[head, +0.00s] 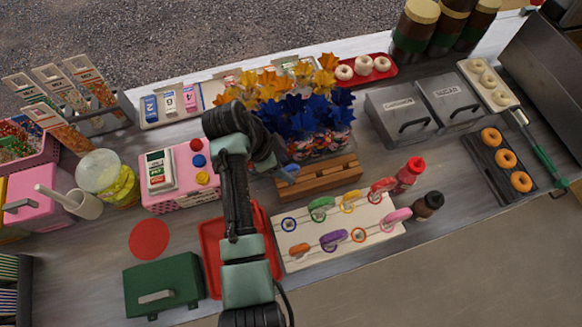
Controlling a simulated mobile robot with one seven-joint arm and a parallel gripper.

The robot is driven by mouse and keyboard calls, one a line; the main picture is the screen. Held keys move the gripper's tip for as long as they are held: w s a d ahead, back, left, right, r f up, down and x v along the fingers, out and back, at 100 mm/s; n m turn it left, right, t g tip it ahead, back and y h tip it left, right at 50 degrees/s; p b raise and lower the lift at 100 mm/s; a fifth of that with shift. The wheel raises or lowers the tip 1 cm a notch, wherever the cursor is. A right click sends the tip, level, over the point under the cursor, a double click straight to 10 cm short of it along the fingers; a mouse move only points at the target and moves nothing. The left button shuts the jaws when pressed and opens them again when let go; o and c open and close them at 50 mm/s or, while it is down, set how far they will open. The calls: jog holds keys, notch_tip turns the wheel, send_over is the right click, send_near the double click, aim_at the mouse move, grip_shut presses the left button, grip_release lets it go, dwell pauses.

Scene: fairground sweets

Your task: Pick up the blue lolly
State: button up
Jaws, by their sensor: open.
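My gripper (284,173) is near the centre of the head view, at the left end of a slatted wooden rack (335,178). Its jaws are open, but the fingers are small and partly hidden by my arm. A small pale-blue piece (290,169) shows right at the fingertips. I cannot tell whether it is the blue lolly or whether it touches the fingers. Blue and orange star-shaped pieces (318,113) stand in a dense bunch behind the rack.
A red tray (210,235) lies partly under my arm. Red (409,172) and dark (427,204) bottles stand right of the board. Bare counter surrounds a red disc (149,238).

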aim_at(295, 172)
jog(key=shift+d+p+x, duration=0.15)
jog(key=shift+p+x, duration=0.25)
jog(key=shift+x, duration=1)
jog(key=shift+d+p+x, duration=0.15)
jog(key=shift+p+x, duration=0.2)
jog(key=shift+x, duration=1.1)
jog(key=shift+r, duration=0.15)
grip_shut()
